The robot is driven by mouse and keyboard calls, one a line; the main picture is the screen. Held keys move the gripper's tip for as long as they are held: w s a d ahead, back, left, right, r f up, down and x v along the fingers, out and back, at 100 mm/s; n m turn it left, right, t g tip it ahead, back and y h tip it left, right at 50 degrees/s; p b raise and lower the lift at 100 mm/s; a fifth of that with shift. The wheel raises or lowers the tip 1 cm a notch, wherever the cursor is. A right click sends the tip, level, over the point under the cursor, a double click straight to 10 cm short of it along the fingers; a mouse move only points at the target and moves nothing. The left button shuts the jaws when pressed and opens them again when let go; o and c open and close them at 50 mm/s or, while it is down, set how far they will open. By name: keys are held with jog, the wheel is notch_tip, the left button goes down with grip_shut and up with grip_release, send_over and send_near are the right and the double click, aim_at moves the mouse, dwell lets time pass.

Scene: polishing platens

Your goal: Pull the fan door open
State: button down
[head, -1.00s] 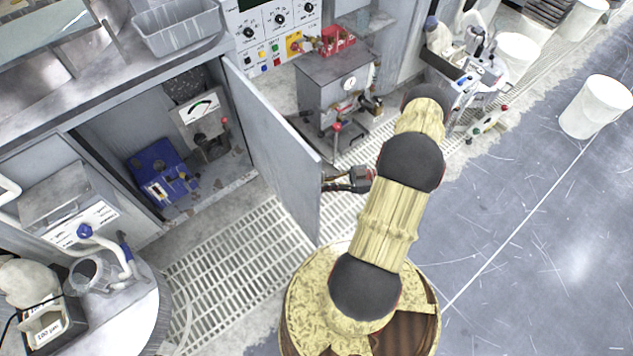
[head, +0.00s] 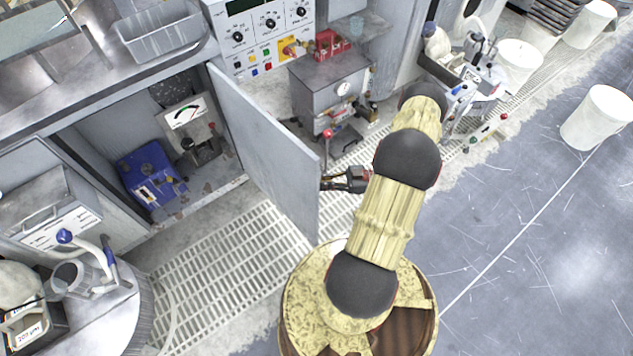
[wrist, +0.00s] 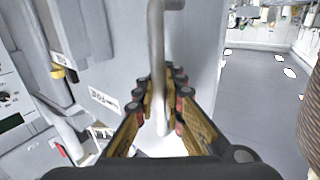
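My gripper (head: 328,183) is at the free edge of the door in the head view, on the outer side. In the wrist view my gripper (wrist: 160,85) has its fingers on both sides of the handle's lower part, closed in around it. The handle is hidden behind the door edge and gripper in the head view.
The open cabinet holds a blue unit (head: 150,175) and a gauge box (head: 187,120). A grey metal box with a dial (head: 328,95) stands behind the door. Floor grating (head: 225,255) lies in front of the cabinet. Open grey floor (head: 530,230) is at right.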

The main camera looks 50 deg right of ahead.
jog(key=c, duration=2.2)
grip_release()
jog(key=shift+s+a+f, duration=0.1)
jog(key=shift+s+a, duration=0.1)
jog(key=shift+s, duration=0.15)
jog(key=o, duration=0.3)
jog(key=shift+w+d, duration=0.1)
jog(key=v, duration=1.2)
jog(key=shift+w, duration=0.1)
